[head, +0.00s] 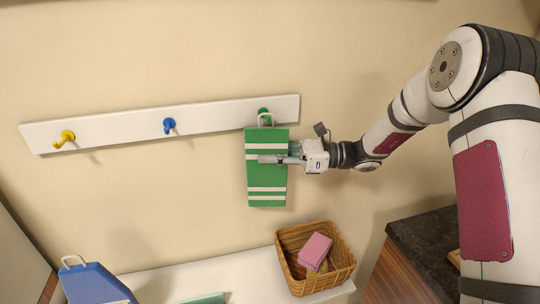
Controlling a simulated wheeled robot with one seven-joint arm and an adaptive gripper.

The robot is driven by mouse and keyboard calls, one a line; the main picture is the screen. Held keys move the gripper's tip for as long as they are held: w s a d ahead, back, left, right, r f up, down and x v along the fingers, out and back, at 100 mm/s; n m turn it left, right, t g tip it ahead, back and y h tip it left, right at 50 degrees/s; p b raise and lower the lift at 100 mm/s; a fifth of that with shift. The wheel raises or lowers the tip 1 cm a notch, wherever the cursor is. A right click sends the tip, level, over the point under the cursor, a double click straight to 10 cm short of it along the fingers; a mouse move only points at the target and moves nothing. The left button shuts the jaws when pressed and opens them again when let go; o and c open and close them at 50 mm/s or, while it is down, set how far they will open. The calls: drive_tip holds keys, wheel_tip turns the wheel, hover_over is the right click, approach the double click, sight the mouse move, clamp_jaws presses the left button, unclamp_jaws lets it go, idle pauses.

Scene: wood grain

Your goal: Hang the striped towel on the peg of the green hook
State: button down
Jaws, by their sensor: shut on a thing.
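The striped towel (267,193) is green with white bands and hangs flat, upright, in front of the wall. My gripper (282,158) reaches in from the right and is shut on the towel in its upper half. The pale loop at the towel's top overlaps the green hook (264,111) near the right end of the white rail. The hook's peg is partly hidden by the loop and towel, so I cannot tell whether the loop is around the peg or just in front of it.
The white rail (120,127) also carries a yellow hook (64,139) and a blue hook (169,125), both empty. Below, a wicker basket (343,273) holds a pink folded cloth (315,250). A blue item with a loop (92,284) stands at lower left. A dark counter (425,240) is at right.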

drive_tip(key=c, duration=1.4)
unclamp_jaws()
drive_tip(key=shift+c, duration=0.2)
drive_tip(key=d, duration=1.2)
drive_tip(key=s+a+r+n+g+h, duration=0.1)
drive_tip(key=s+r+n+h, duration=0.3)
drive_tip(key=s, duration=0.4)
drive_tip(key=s+a+r+n+h, duration=0.1)
drive_tip(key=s+r+n+h, duration=0.1)
drive_tip(key=s+n+h, duration=0.55)
drive_tip(key=s+d+r+n+t+h, duration=0.1)
drive_tip(key=s+d+n+t+h, duration=0.2)
drive_tip(key=s+d, duration=0.2)
drive_tip(key=s+d+r+n+t+h, duration=0.2)
drive_tip(key=s+d+n+t+h, duration=0.1)
drive_tip(key=s, duration=0.7)
drive_tip(key=shift+s+d+t, duration=0.15)
drive_tip(key=shift+d+t, duration=0.35)
drive_tip(key=shift+d, duration=0.45)
drive_tip(key=shift+h, duration=0.25)
